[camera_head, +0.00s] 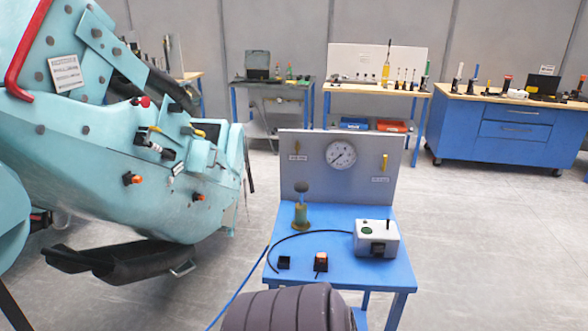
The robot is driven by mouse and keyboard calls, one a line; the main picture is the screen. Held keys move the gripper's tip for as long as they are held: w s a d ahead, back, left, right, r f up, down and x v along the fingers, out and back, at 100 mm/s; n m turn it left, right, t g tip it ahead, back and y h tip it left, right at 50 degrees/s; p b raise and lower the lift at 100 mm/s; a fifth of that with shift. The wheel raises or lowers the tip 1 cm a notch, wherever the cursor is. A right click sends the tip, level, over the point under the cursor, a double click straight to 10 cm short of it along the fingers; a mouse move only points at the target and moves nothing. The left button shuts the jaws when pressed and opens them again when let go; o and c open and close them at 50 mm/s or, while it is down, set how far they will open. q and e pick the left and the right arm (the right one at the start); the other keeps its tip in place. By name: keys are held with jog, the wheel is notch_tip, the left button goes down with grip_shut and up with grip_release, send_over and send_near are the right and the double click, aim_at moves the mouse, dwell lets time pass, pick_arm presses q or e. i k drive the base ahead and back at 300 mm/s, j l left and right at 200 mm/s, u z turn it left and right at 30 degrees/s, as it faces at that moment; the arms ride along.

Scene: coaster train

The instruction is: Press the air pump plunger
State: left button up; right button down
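A small pump (300,217) with an olive-yellow body stands upright on the blue table (340,281). Its plunger (302,188) sticks up from the top, with a dark round knob on a thin rod. The knob stands clearly above the body, and nothing touches it. A pressure gauge (341,154) with a white dial is on the grey panel (360,186) behind it. Neither of my grippers shows in the head view.
A teal coaster car (130,160) fills the left. A dark ribbed shape (285,310) covers the table's lower front. Floor at right is clear.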

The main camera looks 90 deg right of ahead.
aim_at(300, 186)
jog(key=k+l+z, duration=0.25)
jog(key=k+l, duration=0.15)
jog(key=l, duration=0.2)
jog(key=k+l+z, duration=0.25)
jog(key=l, duration=0.4)
jog(key=k+l+z, duration=0.1)
jog(key=k+l, duration=0.15)
jog(key=k+l+z, duration=0.1)
jog(key=l, duration=0.35)
jog(key=k+l+z, duration=0.15)
jog(key=l, duration=0.25)
